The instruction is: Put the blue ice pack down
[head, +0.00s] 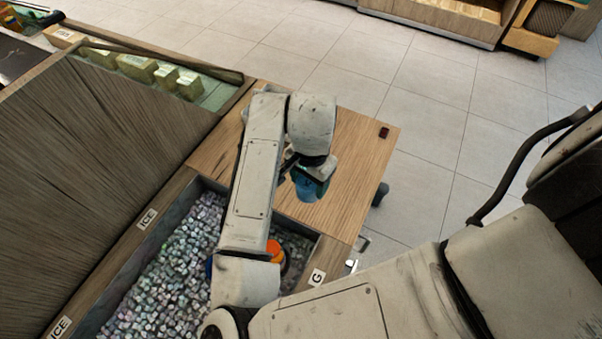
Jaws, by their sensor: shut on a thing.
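The blue ice pack (307,190) is in my gripper (309,174), over the wooden tabletop (350,170). My gripper is shut on it, and the fingers and arm hide part of the pack. I cannot tell whether the pack touches the wood or hangs above it.
A bin of grey ice cubes (165,285) lies in front, with an orange object (274,252) in it, partly behind my arm. A small dark red item (384,132) sits near the tabletop's far right corner. Bare wood lies right of the pack. Tiled floor (430,100) lies beyond.

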